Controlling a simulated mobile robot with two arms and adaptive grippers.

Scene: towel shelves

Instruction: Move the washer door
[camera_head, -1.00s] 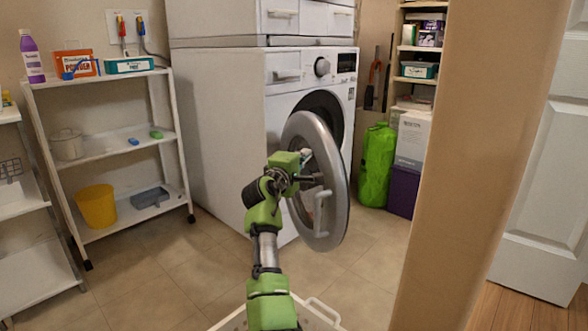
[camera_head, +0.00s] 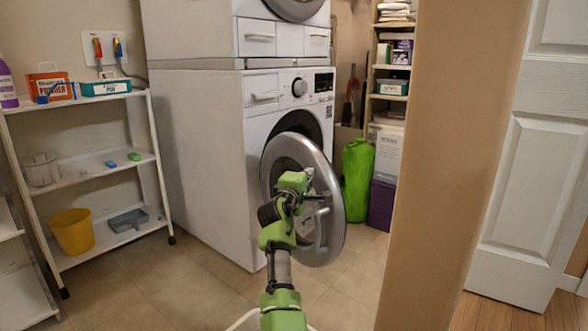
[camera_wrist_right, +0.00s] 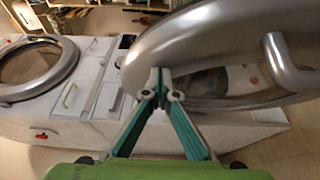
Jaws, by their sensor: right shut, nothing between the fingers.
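The washer door (camera_head: 275,164) is a round silver ring with a handle (camera_head: 320,236). It stands open in front of the white washer (camera_head: 262,128), whose dark opening partly shows behind it. My right gripper (camera_head: 322,197) is in front of the door, near the handle. In the right wrist view the right gripper (camera_wrist_right: 160,76) is shut and empty, its fingertips at the rim of the door (camera_wrist_right: 210,47). Whether the tips touch the rim I cannot tell. The handle (camera_wrist_right: 287,68) is right of the fingers there. My left gripper is not in view.
A white shelf rack (camera_head: 150,178) with a yellow bucket (camera_head: 72,231) stands left of the washer. A green bag (camera_head: 357,182) and a purple box (camera_head: 381,205) are behind right. A beige wall edge (camera_head: 445,170) stands close on the right. Tiled floor is open at left front.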

